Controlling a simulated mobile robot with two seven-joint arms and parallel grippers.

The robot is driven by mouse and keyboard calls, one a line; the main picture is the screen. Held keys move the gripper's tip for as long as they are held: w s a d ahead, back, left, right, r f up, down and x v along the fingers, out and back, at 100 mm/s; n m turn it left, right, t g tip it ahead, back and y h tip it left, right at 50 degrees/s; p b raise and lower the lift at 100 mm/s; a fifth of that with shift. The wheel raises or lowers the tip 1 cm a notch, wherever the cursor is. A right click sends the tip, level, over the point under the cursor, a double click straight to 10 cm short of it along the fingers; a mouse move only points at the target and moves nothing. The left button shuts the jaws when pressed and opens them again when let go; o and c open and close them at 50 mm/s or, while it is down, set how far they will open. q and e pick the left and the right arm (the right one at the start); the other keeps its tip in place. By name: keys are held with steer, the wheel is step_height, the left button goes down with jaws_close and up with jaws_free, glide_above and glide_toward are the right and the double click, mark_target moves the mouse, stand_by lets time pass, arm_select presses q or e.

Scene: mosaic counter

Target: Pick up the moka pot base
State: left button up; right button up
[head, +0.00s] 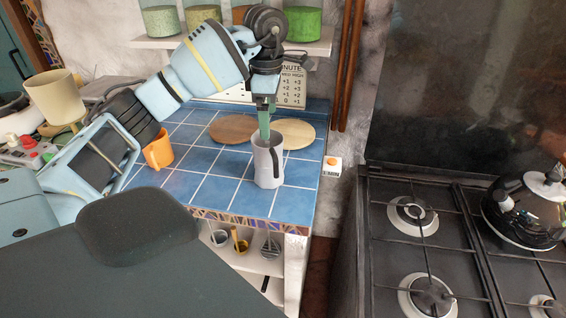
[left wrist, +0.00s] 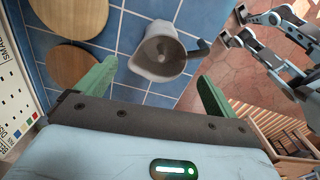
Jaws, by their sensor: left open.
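The moka pot base (head: 267,168) is a grey, open-topped pot with a black handle on its right side. It stands upright on the blue tiled counter (head: 215,177). My left gripper (head: 264,128) points down at the pot's top rim. In the left wrist view the gripper (left wrist: 157,78) is open, its two green fingers wide apart. The pot (left wrist: 158,52) shows just ahead of and between the fingertips, its inside visible and its handle towards the right. I cannot tell whether a finger touches it.
Two round wooden boards (head: 233,129) (head: 296,134) lie behind the pot. An orange mug (head: 159,150) stands to the left under my arm. A stove (head: 418,255) with a black kettle (head: 527,215) is at the right. The counter's front is clear.

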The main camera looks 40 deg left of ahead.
arm_select(q)
glide_toward(269, 170)
steer(key=w+a, duration=0.1)
steer(key=w+a+f, duration=0.1)
steer(key=shift+w+a+f, duration=0.25)
steer(key=shift+w+f, duration=0.05)
steer(key=shift+f+p, duration=0.6)
steer(key=shift+f, duration=2.7)
arm_select(e)
steer(key=shift+d+r, duration=0.1)
steer(key=shift+r, duration=0.55)
